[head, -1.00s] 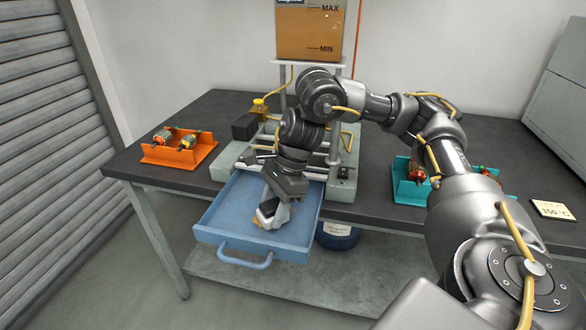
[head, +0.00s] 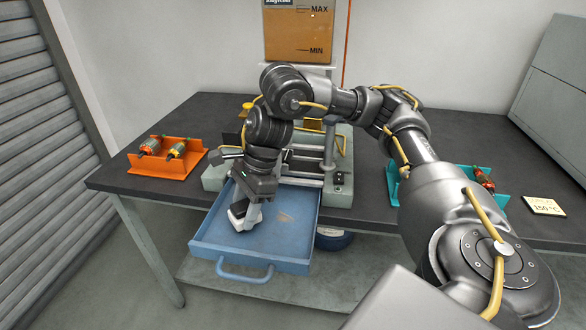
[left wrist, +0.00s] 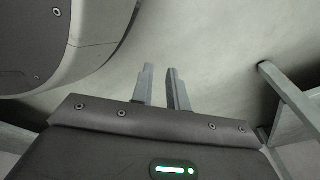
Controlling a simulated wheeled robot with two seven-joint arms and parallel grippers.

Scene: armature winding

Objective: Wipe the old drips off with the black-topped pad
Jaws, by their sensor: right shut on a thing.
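The blue pull-out tray (head: 300,240) stands out from the front of the bench machine. A faint tan smear of old drips (head: 287,217) shows on its floor, right of the gripper. My right gripper (head: 243,215) reaches down into the tray's left half. It is shut on the black-topped pad (head: 239,209), which is small and partly hidden by the fingers. The pad is low, at or near the tray floor; I cannot tell contact exactly. My left gripper (left wrist: 161,88) shows only in the left wrist view, its fingers apart and empty.
An orange holder (head: 165,170) with wound armatures is at the left of the dark bench (head: 120,178). A teal holder (head: 400,190) is at the right, partly behind my right arm. A 150 °C sign (head: 544,207) lies farther right. A labelled tank (head: 300,35) stands above the machine.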

